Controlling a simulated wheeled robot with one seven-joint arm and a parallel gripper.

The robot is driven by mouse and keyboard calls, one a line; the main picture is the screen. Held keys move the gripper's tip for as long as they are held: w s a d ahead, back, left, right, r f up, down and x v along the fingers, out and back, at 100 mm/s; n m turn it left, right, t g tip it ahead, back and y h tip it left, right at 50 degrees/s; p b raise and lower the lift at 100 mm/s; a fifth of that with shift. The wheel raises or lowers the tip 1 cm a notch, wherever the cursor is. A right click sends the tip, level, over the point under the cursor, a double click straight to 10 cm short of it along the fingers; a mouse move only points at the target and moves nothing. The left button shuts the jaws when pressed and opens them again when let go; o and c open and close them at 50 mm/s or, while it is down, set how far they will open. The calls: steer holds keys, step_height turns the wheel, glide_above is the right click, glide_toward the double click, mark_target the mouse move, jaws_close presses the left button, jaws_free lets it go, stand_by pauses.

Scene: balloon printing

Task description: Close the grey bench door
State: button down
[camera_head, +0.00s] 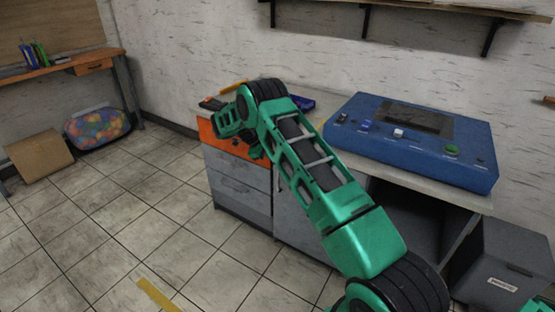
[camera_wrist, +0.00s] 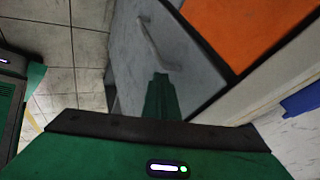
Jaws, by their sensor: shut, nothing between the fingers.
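The grey workbench (camera_head: 350,158) stands against the wall. A flat grey front (camera_head: 292,222) shows below its top, partly hidden by my green arm. I cannot tell for sure whether this is the door. To its right is a dark open compartment (camera_head: 412,215). In the wrist view, a grey panel (camera_wrist: 190,50) with a bar handle (camera_wrist: 155,42) lies ahead of my gripper (camera_wrist: 160,78). The gripper is shut and empty, its fingertips just beside the handle. I cannot tell whether they touch the panel.
An orange drawer (camera_head: 222,140) sits above grey drawers (camera_head: 240,182) at the bench's left end. A blue control box (camera_head: 430,165) stands on the bench. A grey bin (camera_head: 508,262) is at the right.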

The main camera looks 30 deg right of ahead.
steer(key=v, duration=1)
steer(key=s+d+r+n+y, duration=0.2)
steer(key=s+d+r+n, duration=0.3)
steer(key=s+r, duration=0.55)
steer(key=s+d+r+n+y, duration=0.1)
steer(key=s+d+r+n, duration=0.35)
steer(key=s+r, duration=0.6)
steer(key=s+a+n+y, duration=0.2)
steer(key=s+n, duration=0.4)
steer(key=s, duration=1.5)
steer(key=s+a+f+n+y, duration=0.1)
steer(key=s+a+f+n, duration=0.1)
steer(key=s, duration=0.5)
steer(key=s+a+f+n+y, duration=0.1)
steer(key=s+a+n, duration=0.2)
steer(key=s+a, duration=0.2)
steer(key=s, duration=0.3)
steer(key=shift+a+f+n+t+y, duration=0.2)
steer(key=shift+f+n+t+y, duration=0.1)
steer(key=shift+f+n, duration=0.1)
steer(key=shift+s, duration=0.1)
steer(key=shift+w+f, duration=0.25)
steer(key=shift+w, duration=0.35)
